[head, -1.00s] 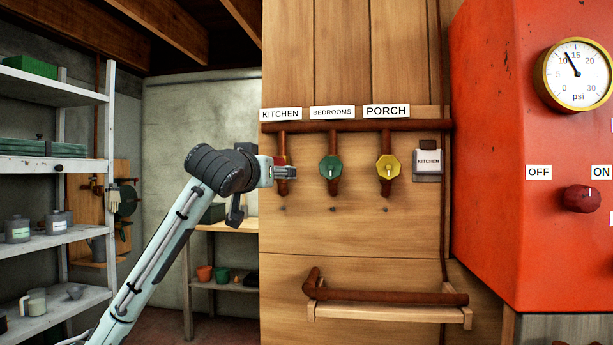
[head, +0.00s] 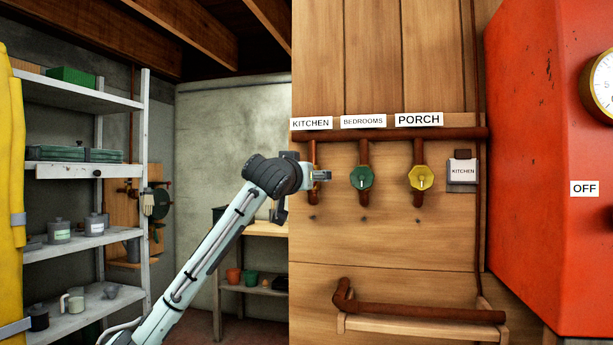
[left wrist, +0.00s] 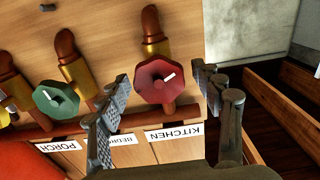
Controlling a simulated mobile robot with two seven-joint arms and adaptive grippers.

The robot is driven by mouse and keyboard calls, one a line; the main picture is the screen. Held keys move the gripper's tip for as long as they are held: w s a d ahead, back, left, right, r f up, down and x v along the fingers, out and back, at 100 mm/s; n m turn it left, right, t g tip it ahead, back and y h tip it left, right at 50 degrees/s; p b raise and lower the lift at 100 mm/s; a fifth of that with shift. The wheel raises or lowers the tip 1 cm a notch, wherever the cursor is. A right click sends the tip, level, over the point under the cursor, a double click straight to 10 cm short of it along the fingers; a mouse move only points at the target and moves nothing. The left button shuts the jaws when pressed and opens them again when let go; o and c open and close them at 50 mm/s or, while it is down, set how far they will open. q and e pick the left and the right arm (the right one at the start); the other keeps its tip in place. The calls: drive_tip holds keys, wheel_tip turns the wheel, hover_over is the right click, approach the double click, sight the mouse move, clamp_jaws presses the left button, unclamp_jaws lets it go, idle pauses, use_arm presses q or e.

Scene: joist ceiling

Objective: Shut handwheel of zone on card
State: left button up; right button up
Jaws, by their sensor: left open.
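The card (head: 462,171) on the wooden wall reads KITCHEN. The KITCHEN label (head: 311,123) is leftmost on the pipe, and its valve is mostly hidden behind my left gripper (head: 322,174) in the head view. My left gripper (left wrist: 161,77) is open there, one finger on each side of the wheel; contact cannot be told. The green BEDROOMS handwheel (head: 361,178) and yellow PORCH handwheel (head: 421,178) are to the right. My right gripper is out of view.
A red tank (head: 540,130) with a gauge stands at the right. A rusty pipe rail (head: 420,312) runs low on the wall. Shelves (head: 90,240) with jars stand at the left, and something yellow (head: 10,180) hangs at the left edge.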

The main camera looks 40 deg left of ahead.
use_arm(q)
drive_tip(key=c, duration=1.2)
